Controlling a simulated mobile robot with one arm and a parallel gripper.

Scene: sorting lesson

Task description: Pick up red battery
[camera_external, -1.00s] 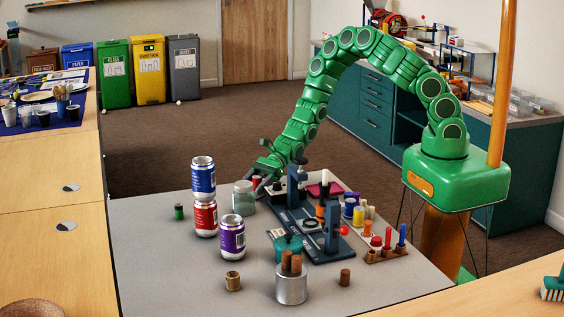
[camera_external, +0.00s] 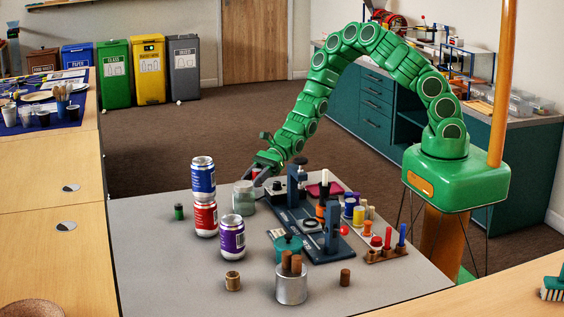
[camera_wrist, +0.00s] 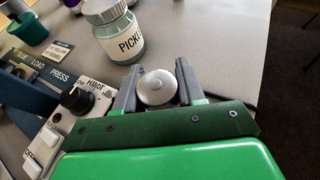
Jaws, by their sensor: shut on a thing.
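The red battery (camera_external: 255,173) shows as a small red patch between the fingers of my gripper (camera_external: 257,168), behind the glass jar. In the wrist view my gripper (camera_wrist: 158,72) has its two grey fingers on either side of the battery's round silver top (camera_wrist: 157,87). The gripper is shut on it. The battery's sides are mostly hidden in both views, and I cannot tell how far it is above the table.
The glass jar (camera_external: 243,197), labelled "PICKL…" in the wrist view (camera_wrist: 120,35), stands close by. A dark press (camera_external: 298,195) with a control box is beside my gripper. Stacked cans (camera_external: 204,177) stand to the left. The grey table's front left (camera_external: 160,270) is clear.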

